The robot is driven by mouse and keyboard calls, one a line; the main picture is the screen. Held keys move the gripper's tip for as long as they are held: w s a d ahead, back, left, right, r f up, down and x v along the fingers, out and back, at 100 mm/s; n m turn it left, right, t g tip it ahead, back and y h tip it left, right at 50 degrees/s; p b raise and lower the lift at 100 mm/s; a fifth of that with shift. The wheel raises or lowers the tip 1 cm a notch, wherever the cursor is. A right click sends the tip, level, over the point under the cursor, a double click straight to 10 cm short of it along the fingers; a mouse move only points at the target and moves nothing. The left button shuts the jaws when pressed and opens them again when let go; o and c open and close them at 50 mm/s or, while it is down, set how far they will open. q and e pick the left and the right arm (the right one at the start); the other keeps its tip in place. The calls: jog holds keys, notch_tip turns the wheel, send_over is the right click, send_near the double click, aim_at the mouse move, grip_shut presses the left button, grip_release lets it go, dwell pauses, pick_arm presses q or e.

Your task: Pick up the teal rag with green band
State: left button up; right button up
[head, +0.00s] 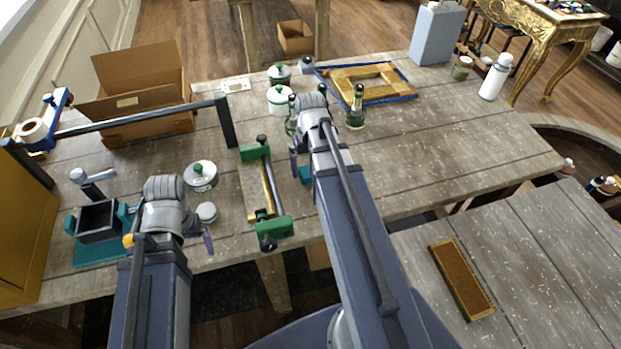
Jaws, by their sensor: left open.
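A small teal patch (305,174) lies on the wooden table just left of my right forearm. It may be the teal rag, but the arm covers most of it and I see no green band. My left gripper (166,191) is over the near left of the table, between a teal-based vise and a white lidded pot, apart from the teal patch. It is open, with its fingertips largely hidden by the wrist. My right gripper (311,102) is past the teal patch, farther back on the table. Its fingers are hidden, and I cannot tell their state.
A green-ended clamp (265,190) lies between my arms. The vise (97,222), lidded pot (201,176) and cardboard box (135,98) are on the left. A green bottle (356,108) and a blue-edged frame (402,94) are beyond. The table's right half (455,135) is mostly clear.

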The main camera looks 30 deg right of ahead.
jog(key=c, duration=1.1)
pick_arm(q)
jog(key=shift+r, duration=0.15)
pick_arm(e)
jog(key=shift+r, duration=0.15)
pick_arm(q)
notch_tip(320, 180, up, 10)
jog(key=p, duration=1)
pick_arm(e)
notch_tip(320, 180, up, 10)
pick_arm(q)
notch_tip(320, 180, down, 7)
jog(key=b, duration=0.6)
jog(key=shift+r, duration=0.2)
pick_arm(e)
notch_tip(320, 180, down, 7)
jog(key=shift+r, duration=0.15)
pick_arm(q)
jog(key=shift+r, duration=0.1)
pick_arm(e)
jog(key=shift+r, duration=0.1)
jog(key=shift+r, duration=0.1)
